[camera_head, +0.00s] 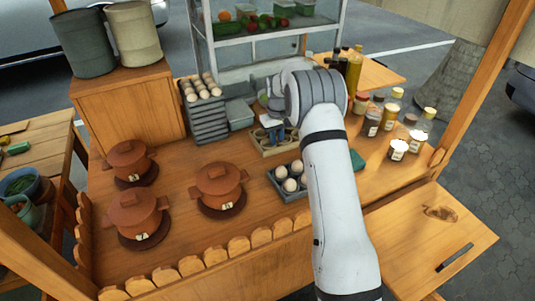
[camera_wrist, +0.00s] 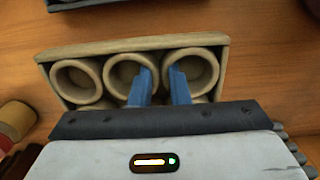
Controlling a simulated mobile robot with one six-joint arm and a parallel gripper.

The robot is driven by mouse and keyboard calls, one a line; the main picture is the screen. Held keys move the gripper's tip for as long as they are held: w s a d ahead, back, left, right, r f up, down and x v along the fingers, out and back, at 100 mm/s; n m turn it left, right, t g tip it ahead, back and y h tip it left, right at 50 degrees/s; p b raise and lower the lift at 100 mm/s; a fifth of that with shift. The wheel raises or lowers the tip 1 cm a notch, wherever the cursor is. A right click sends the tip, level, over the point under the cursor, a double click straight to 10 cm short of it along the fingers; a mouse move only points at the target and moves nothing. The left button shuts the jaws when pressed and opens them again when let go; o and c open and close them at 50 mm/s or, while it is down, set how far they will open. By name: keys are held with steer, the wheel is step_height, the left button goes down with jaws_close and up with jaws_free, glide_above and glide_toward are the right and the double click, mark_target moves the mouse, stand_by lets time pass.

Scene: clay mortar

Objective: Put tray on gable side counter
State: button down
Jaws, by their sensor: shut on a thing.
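A beige tray with round cup-like holes (camera_wrist: 95,50) lies on the wooden counter in the wrist view. It also shows in the head view (camera_head: 263,152), partly hidden by my arm. My gripper (camera_wrist: 160,82) has blue fingers, shut on the wall between the tray's middle and right holes. In the head view my gripper (camera_head: 276,133) is mostly behind my wrist. The tray looks level and at or very near the counter top; any gap cannot be told. A wooden side counter (camera_head: 405,225) with a dark handle juts out at the lower right, and its surface is mostly bare.
A dark tray of eggs (camera_head: 275,188) stands just in front of the beige tray. Grey stacked egg trays (camera_head: 208,122) are at left. Several clay pots (camera_head: 219,184) fill the left counter. Jars (camera_head: 391,117) and bottles (camera_head: 354,72) crowd the right. A glass case (camera_head: 262,45) stands behind.

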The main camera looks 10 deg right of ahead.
steer(key=shift+s+a+f, duration=0.1)
steer(key=shift+a+f, duration=0.05)
steer(key=shift+f, duration=2.4)
steer(key=c, duration=1.4)
jaws_free()
steer(key=shift+p, duration=0.3)
step_height(320, 180, up, 12)
steer(key=shift+r+b, duration=0.1)
steer(key=shift+b, duration=0.6)
steer(key=s+r+m+t, duration=0.1)
steer(key=s+r, duration=1.2)
steer(key=s, duration=0.4)
steer(key=shift+s+d+f+m+t, duration=0.2)
steer(key=shift+s+f+m+t, duration=0.2)
steer(key=shift+s, duration=3.85)
steer(key=shift+s+d+f+m+t, duration=0.2)
steer(key=shift+s+m, duration=0.25)
steer(key=shift+s, duration=3.85)
steer(key=shift+s+d+f+m+t, duration=0.25)
steer(key=shift+s+m+t, duration=0.2)
steer(key=shift+s, duration=3.8)
